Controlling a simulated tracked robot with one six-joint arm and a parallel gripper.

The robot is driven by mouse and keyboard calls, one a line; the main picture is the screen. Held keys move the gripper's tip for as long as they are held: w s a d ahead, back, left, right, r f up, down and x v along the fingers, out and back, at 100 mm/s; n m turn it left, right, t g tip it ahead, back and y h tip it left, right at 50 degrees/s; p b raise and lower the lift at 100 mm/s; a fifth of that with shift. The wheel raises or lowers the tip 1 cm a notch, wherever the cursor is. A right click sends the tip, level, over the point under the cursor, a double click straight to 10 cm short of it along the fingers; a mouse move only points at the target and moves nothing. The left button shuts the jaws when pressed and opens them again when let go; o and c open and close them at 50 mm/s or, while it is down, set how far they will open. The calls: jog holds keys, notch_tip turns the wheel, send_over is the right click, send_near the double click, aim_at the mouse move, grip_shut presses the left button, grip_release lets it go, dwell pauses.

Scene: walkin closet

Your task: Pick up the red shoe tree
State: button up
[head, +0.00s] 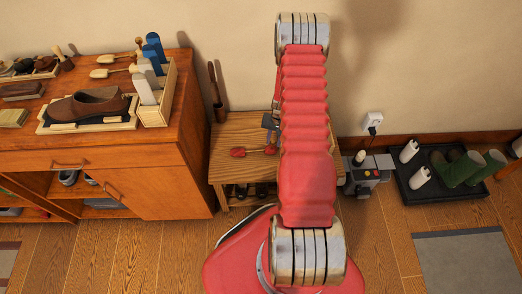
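The red shoe tree (239,152) lies on the top of a small wooden bench (228,172), left of my red arm. Its red front part points left, and a thin part runs right to another red piece near the arm. My gripper (270,126) seems to be the small dark grey part showing at the left edge of my arm, just above the shoe tree's right end. The arm hides most of it, so I cannot tell whether it is open or touches the shoe tree.
A shoehorn (216,90) stands behind the bench. A grey machine (367,175) and a boot tray (425,190) are right. Floor in front is partly clear.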

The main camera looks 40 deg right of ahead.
aim_at(271, 149)
jog(key=shift+w+f, duration=0.1)
jog(key=shift+f, duration=1.1)
jog(key=shift+c, duration=0.3)
grip_shut()
